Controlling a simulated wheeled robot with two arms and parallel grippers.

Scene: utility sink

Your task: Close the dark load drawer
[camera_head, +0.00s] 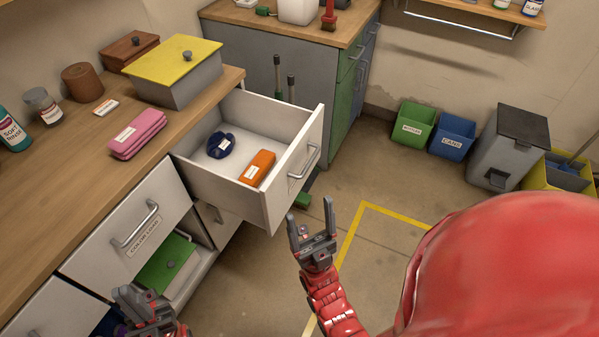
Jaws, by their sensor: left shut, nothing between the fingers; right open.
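A white drawer (228,183) stands pulled out from under the wooden counter. Its front, with a metal bar handle (305,162), faces right; I cannot read a label on it. Inside lie a rolled dark blue cloth (221,145) and a folded orange cloth (257,168). My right gripper (310,218) is open and empty, below and slightly right of the drawer front in the picture, apart from it. My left gripper (138,298) is shut and empty at the bottom left, near the lower cabinet.
A shut drawer labelled "COLOR LOAD" (130,225) is left of the open one, above an open space with a green-lidded box (166,265). The counter (65,180) holds a folded pink cloth (137,134) and a yellow-lidded box (175,75). Bins (413,128) stand along the wall.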

